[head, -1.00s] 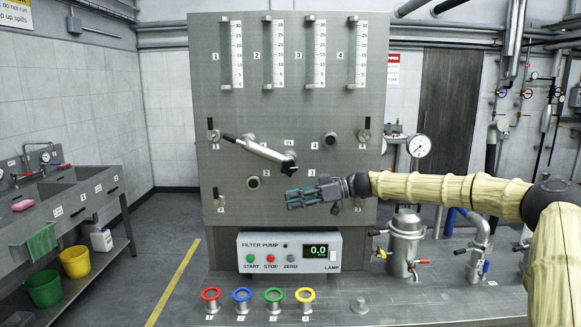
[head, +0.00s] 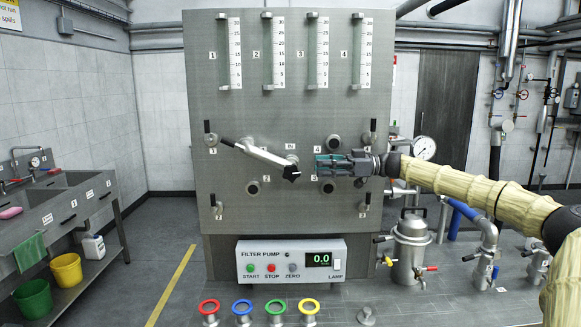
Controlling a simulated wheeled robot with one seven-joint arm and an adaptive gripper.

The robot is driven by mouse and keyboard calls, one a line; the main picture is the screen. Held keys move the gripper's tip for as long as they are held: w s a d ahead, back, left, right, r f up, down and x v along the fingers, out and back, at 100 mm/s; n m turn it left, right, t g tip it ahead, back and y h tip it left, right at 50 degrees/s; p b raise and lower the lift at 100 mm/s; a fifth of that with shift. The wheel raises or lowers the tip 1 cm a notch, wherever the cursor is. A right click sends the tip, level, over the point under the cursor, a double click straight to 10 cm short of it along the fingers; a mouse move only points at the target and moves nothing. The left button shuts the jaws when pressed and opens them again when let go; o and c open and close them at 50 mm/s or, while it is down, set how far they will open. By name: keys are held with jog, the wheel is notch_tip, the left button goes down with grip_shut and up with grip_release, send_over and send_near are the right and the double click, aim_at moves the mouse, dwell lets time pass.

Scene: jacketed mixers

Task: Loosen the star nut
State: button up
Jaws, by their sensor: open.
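A small black star-shaped knob (head: 291,173), which looks like the star nut, sits at the right end of a silver swing arm (head: 262,154) on the grey panel. The arm slopes down to the right from a black handle. My gripper (head: 318,167) points left, with its fingertips a little to the right of the black knob and at about its height. It is open, with nothing seen between its fingers. A gap shows between fingertips and knob in the picture; their depth relative to each other is hard to judge.
The grey panel (head: 210,100) carries several gauge tubes, black-handled levers and round ports. Below stands the filter pump box (head: 291,260), with several coloured rings in front. A steel vessel (head: 411,250) stands at right. The sink bench (head: 60,205) is at far left.

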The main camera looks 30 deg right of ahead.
aim_at(289, 164)
jog(key=p+x, duration=0.1)
jog(key=x, duration=0.3)
jog(key=p+x, duration=0.2)
jog(key=x, duration=0.2)
jog(key=shift+a+r, duration=0.15)
jog(key=shift+r, duration=0.05)
jog(key=shift+x, duration=1.25)
jog(key=shift+s, duration=0.15)
jog(key=c, duration=0.9)
jog(key=shift+d+f, duration=0.15)
jog(key=shift+d, duration=0.05)
grip_shut()
jog(key=shift+d, duration=0.1)
